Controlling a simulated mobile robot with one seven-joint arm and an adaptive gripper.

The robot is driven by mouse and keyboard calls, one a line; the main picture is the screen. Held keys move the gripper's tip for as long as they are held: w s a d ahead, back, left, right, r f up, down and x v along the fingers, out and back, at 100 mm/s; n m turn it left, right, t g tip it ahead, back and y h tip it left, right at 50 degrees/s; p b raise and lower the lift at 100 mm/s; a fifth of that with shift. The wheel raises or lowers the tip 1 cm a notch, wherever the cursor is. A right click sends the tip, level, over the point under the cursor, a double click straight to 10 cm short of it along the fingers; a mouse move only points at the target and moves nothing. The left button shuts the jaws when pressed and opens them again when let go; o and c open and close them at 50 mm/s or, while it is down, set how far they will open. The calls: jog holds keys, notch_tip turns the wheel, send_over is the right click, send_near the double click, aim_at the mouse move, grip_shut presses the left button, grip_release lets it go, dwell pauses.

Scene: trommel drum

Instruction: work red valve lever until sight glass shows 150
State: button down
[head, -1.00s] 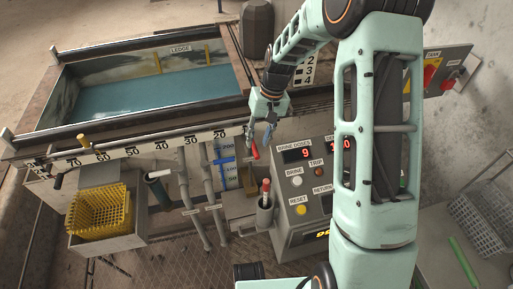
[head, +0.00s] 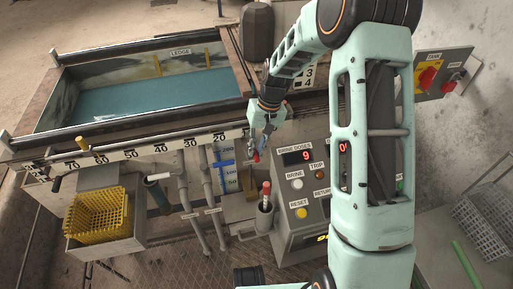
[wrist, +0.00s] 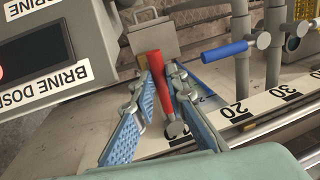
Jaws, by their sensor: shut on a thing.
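The red valve lever (head: 256,157) shows just below the ruler rail in the head view. In the wrist view the red lever (wrist: 152,82) runs slightly tilted between the blue finger pads. My gripper (head: 260,147) is shut on it, and in the wrist view my gripper (wrist: 158,76) has one pad on each side of the lever. A pale panel with small number labels (head: 230,180), perhaps the sight glass, stands left of the lever behind a blue-handled valve (wrist: 225,52). Its level and numbers are too small to read surely.
The control box (head: 300,185) with a red "9" under BRINE DOSES stands close right of the lever. A red-topped stick in a grey holder (head: 265,215) stands below. A yellow basket (head: 97,210) and the blue-water tank (head: 150,95) lie left.

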jog(key=shift+d, duration=0.1)
dwell(0.3)
jog(key=w+d+n+g+h+p, duration=0.1)
jog(key=w+d+n+p, duration=0.3)
jog(key=n, duration=0.6)
jog(key=shift+w+d+g+p, duration=0.3)
jog(key=shift+d+p, duration=0.15)
jog(key=shift+d, duration=0.1)
jog(key=c, duration=1.9)
grip_release()
jog(key=shift+c, duration=0.2)
jog(key=shift+r, duration=0.1)
